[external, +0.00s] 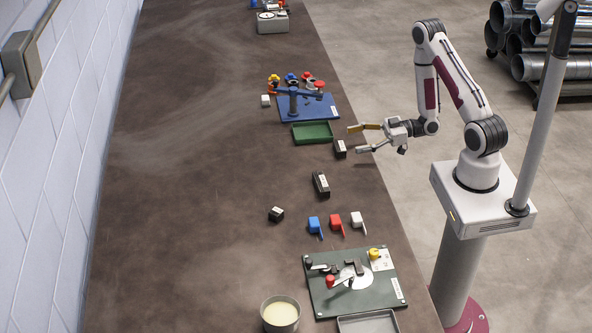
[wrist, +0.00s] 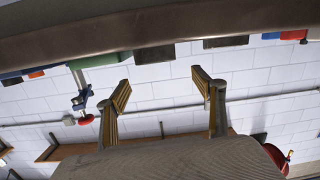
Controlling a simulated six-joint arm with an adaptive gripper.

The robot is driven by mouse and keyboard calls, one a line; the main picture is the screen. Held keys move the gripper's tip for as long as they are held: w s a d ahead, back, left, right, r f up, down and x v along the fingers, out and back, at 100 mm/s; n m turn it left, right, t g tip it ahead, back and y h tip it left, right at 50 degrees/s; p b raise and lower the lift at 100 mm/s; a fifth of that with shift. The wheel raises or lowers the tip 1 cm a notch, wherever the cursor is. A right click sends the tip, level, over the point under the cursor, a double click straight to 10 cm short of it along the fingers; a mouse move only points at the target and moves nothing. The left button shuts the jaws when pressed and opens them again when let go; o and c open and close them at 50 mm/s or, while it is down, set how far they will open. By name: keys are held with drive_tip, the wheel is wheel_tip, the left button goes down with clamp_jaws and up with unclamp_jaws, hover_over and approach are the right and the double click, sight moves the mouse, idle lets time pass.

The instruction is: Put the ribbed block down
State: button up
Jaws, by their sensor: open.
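A small dark block with a pale top label (external: 340,148) rests on the bench near its right edge, just beyond my fingertips. I take it as the ribbed block, but its ribs cannot be made out. In the wrist view this dark block (wrist: 155,54) shows beyond the gap between the fingers, apart from them. My gripper (external: 357,139) is open and empty at the bench edge, its fingers spread toward the block. The open fingers also show in the wrist view (wrist: 160,79).
A green tray (external: 313,140) and a blue fixture board (external: 330,112) lie behind the block. Another dark block (external: 321,184) and a dark cube (external: 276,214) lie nearer the camera, before blue, red and white pieces. The bench's left side is clear.

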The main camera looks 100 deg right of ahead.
drive_tip(key=shift+n+y, duration=0.3)
drive_tip(key=shift+n, duration=0.5)
drive_tip(key=r, duration=0.1)
drive_tip(key=w+r, duration=0.1)
drive_tip(key=r, duration=0.1)
drive_tip(key=shift+w+a+r, duration=0.1)
drive_tip(key=shift+w+r, duration=0.25)
drive_tip(key=shift+w, duration=0.05)
drive_tip(key=shift+s+d+f+m+g+h, duration=0.25)
drive_tip(key=shift+m+g, duration=0.2)
drive_tip(key=shift+g, duration=0.5)
drive_tip(key=shift+s+d+f+m+g+h, duration=0.2)
drive_tip(key=shift+s+f+m+g, duration=0.25)
drive_tip(key=shift+g, duration=0.45)
drive_tip(key=shift+s+d+f+m+g+h, duration=0.2)
drive_tip(key=shift+m+g, duration=0.3)
drive_tip(key=shift+g, duration=0.45)
drive_tip(key=shift+x, duration=1.3)
drive_tip(key=shift+w, duration=0.1)
